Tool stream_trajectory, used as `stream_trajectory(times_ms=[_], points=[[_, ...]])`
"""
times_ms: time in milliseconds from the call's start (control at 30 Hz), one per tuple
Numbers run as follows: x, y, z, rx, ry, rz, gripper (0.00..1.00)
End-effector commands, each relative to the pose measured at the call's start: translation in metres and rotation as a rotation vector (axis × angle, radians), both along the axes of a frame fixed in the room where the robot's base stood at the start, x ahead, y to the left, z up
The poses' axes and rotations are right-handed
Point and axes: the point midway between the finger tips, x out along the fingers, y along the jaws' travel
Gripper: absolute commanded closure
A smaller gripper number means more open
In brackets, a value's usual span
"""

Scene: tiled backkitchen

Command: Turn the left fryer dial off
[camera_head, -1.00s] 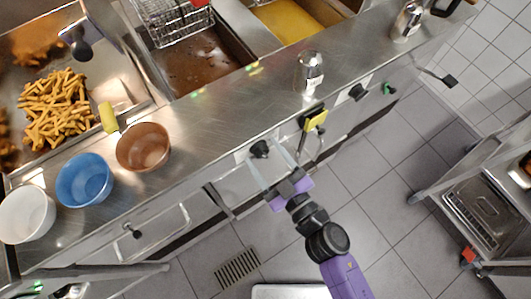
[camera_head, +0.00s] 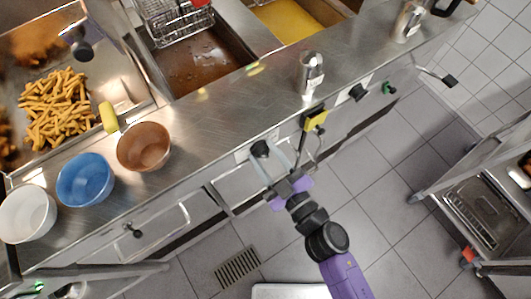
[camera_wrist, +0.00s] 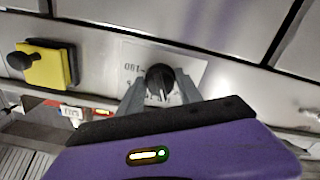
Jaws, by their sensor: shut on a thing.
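The left fryer dial (camera_head: 260,148) is a black knob on the steel front panel, below the counter edge. In the wrist view the dial (camera_wrist: 160,80) sits in front of a white label with printed marks. My gripper (camera_head: 268,166) reaches the panel from below, and its two grey fingers are closed on the dial, one on each side. In the wrist view my gripper (camera_wrist: 158,92) shows the fingers flanking the knob. Another black dial (camera_head: 358,92) is farther right on the panel. The dial's exact setting is hard to read.
A yellow block with a black knob (camera_wrist: 45,64) is on the panel beside the dial; a yellow part (camera_head: 315,119) shows in the head view. Bowls, fries and a metal shaker (camera_head: 311,72) are on the counter (camera_head: 225,110). The tiled floor (camera_head: 375,180) is open.

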Motion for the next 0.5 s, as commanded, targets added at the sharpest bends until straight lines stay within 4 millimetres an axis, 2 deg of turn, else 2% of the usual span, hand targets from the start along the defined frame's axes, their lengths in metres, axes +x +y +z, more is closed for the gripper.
stream_trajectory(times_ms=[500], points=[[-0.0001, -0.0005, -0.0001, -0.329, -0.222, 0.001, 0.99]])
